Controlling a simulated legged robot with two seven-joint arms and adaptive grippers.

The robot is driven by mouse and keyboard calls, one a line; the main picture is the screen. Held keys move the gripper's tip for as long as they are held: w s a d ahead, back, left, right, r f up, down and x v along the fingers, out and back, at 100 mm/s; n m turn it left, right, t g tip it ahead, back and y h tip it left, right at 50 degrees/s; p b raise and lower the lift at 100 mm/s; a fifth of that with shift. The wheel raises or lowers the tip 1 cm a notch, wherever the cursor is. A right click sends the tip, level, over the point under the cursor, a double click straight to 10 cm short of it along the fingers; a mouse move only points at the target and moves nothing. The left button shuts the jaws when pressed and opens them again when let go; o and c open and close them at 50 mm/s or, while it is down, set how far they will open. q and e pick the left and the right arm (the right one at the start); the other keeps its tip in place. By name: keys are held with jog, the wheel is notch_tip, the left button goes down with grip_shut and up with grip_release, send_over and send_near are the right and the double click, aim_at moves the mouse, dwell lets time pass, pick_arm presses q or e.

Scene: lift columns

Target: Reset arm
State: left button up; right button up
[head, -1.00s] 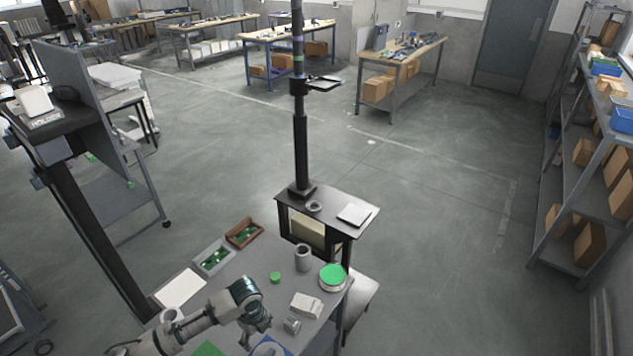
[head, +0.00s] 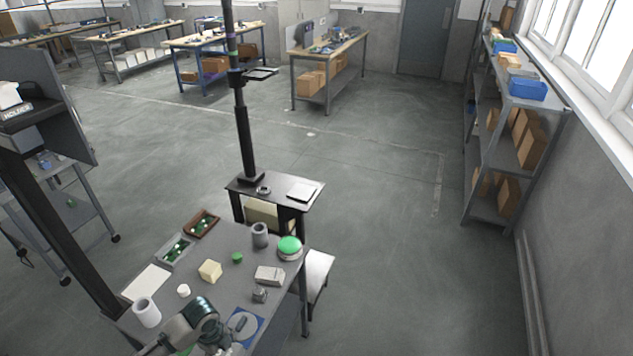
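My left arm comes in at the bottom edge, low over the front of the grey worktable (head: 215,300). Its gripper (head: 222,345) is at the picture's lower edge, just left of a blue square with a pale disc (head: 243,326). The fingers are cut off or hidden, so I cannot tell whether they are open. I see nothing clearly held. My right gripper is not in view. A cream block (head: 210,271) and a small white cylinder (head: 183,290) stand on the table, apart from the arm.
The table also bears a white cup (head: 146,312), a grey tray (head: 176,251), a brown tray (head: 202,223), a grey cup (head: 260,235), a green-topped round thing (head: 289,246) and a pale box (head: 270,275). A black lift column (head: 245,140) stands behind. Floor at right is clear.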

pick_arm(q)
jog(key=s+d+f+n+t+h, duration=0.25)
jog(key=s+d+f+n, duration=0.25)
jog(key=s+d+n, duration=0.7)
jog(key=s+a+f+n+y, duration=0.1)
jog(key=s+a+n+y, duration=0.2)
jog(key=s+a+n, duration=0.5)
notch_tip(320, 180, down, 29)
jog(key=s+d+b, duration=0.1)
jog(key=s, duration=0.1)
jog(key=s+a+f+g+b, duration=0.1)
jog(key=s+a+f, duration=0.1)
jog(key=s+f, duration=1.3)
jog(key=shift+s+a+g, duration=0.3)
jog(key=shift+s+g, duration=0.05)
jog(key=shift+s, duration=0.8)
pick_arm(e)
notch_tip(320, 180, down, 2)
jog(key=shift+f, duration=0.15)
